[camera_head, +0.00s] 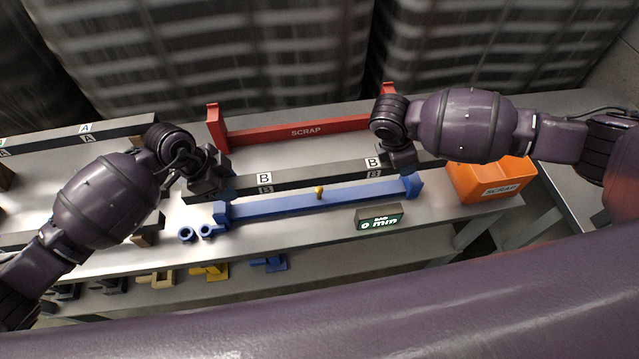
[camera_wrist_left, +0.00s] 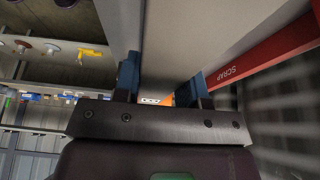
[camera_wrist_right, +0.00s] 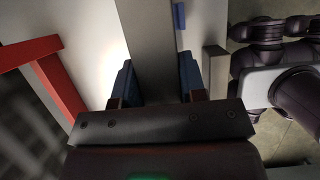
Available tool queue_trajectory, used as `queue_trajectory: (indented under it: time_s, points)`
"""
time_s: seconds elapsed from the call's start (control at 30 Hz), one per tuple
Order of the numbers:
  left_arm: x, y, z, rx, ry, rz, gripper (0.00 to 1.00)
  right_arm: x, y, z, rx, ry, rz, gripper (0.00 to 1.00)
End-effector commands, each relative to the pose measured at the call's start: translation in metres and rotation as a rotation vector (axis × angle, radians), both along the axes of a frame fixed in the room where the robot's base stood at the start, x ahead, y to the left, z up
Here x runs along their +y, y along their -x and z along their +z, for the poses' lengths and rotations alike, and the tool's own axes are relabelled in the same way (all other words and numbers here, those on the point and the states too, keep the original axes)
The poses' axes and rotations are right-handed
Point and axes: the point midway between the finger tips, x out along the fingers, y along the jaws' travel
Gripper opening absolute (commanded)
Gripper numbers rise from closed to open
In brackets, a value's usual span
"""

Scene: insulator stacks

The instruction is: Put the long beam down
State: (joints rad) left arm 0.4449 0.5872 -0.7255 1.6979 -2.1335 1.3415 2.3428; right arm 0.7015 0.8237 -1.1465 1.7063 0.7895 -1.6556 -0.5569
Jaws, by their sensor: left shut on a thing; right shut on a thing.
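The long beam (camera_head: 320,178) is dark grey with two pairs of B labels. In the head view it spans between my grippers, behind the blue fixture (camera_head: 285,206). My left gripper (camera_head: 222,188) is shut on it near the left end. In the left wrist view (camera_wrist_left: 160,90) its blue fingers show, but the grip itself is hard to make out. My right gripper (camera_head: 405,165) is shut on it near the right end. The right wrist view (camera_wrist_right: 158,90) shows the beam (camera_wrist_right: 148,45) between the blue fingers. I cannot tell whether the beam touches the table (camera_head: 290,235).
A red SCRAP fixture (camera_head: 300,132) stands behind the beam. An orange SCRAP bin (camera_head: 490,180) is at the right. A 0 mm display (camera_head: 380,219) and blue rings (camera_head: 187,234) are at the front. An A-labelled beam (camera_head: 110,130) lies at the left.

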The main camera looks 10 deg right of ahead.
Motion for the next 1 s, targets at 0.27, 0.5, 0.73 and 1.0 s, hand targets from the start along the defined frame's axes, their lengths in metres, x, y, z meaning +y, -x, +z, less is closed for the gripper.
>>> queue_trajectory:
  time_s: [0.27, 0.5, 0.73, 1.0]
  points:
    - [0.0, -0.001, 0.001, -0.002, 0.002, 0.001, 0.0, 0.0, -0.001, 0.001, -0.002, 0.0, 0.0, 0.0]
    - [0.0, -0.001, -0.002, -0.004, 0.002, 0.001, 0.0, 0.0, -0.001, -0.002, -0.004, 0.0, -0.001, 0.0]
    - [0.0, -0.001, -0.017, -0.006, 0.002, 0.0, 0.0, 0.0, -0.002, -0.017, -0.007, 0.0, 0.0, 0.0]
    - [0.0, -0.001, -0.013, -0.009, 0.003, 0.0, 0.0, 0.0, -0.001, -0.014, -0.007, -0.001, 0.0, 0.0]
